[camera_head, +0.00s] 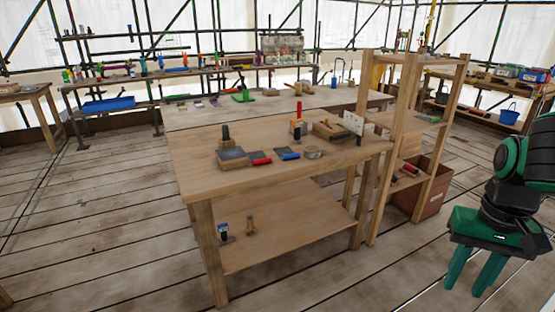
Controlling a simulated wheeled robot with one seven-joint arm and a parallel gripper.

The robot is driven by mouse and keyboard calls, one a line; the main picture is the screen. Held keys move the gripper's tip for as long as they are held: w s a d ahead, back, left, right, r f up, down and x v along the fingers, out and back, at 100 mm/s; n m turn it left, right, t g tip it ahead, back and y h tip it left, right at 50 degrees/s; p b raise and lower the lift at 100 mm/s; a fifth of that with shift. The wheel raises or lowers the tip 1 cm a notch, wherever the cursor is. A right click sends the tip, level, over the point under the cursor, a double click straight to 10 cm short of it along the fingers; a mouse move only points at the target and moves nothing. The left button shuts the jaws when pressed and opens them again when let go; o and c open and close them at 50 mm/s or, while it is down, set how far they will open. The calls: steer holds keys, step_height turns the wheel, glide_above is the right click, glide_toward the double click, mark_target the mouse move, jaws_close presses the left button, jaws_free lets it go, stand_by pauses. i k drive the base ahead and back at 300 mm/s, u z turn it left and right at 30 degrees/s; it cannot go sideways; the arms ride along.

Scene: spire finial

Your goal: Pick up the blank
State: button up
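I cannot tell for certain which thing is the blank. A small dark grey block (232,156) lies at the front left of the near wooden table (200,182). A wooden block or box (328,132) lies at the table's back right, beside a pale upright plate (353,123). My gripper (464,288) hangs at the lower right of the head view, over the floor and well apart from the table. Its two green fingers are spread with nothing between them.
A red-handled tool (260,160), a blue-handled tool (287,154) and a round tin (312,152) lie on the near table. An open wooden shelf rack (398,110) stands at its right, with a reddish-brown box (431,196) by it. The plank floor in front is clear.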

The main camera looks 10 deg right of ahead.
mark_target(286, 151)
steer(key=u, duration=0.05)
steer(key=i, duration=1)
steer(key=z, duration=0.05)
